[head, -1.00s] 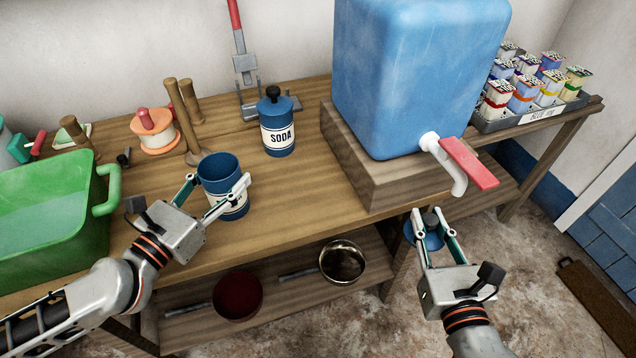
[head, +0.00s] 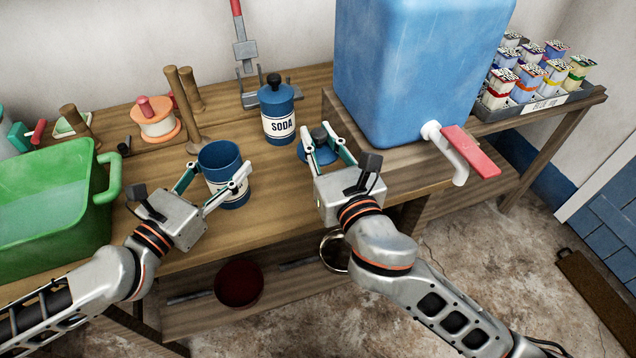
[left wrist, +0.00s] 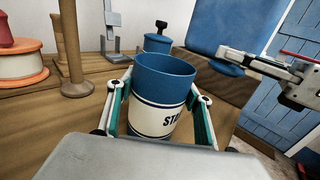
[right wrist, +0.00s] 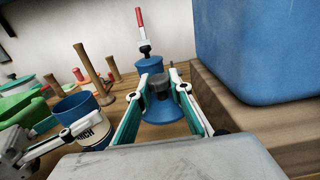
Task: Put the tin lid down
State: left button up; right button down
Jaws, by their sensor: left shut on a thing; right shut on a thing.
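The tin lid (head: 319,153) is a blue disc with a dark knob. My right gripper (head: 322,143) is shut on its knob, at the right of the open tin and in front of the soda tin; the lid also shows in the right wrist view (right wrist: 163,113). I cannot tell whether the lid touches the bench. The open blue tin (head: 226,180) stands upright on the bench with a pale label. My left gripper (head: 214,176) is shut on the tin's sides, and the tin also fills the middle of the left wrist view (left wrist: 160,85).
The lidded soda tin (head: 278,112) stands behind. The blue water tank (head: 410,70) with its red-handled tap (head: 468,155) is close on the right, on a wooden block. A green basin (head: 50,215) is at the left. Bare bench lies between the two grippers.

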notch_tip(320, 180, down, 10)
jog(key=shift+w+r, duration=0.1)
dwell(0.4)
jog(key=shift+f, duration=0.2)
jog(key=c, duration=1.8)
grip_release()
jog(key=shift+r, duration=0.1)
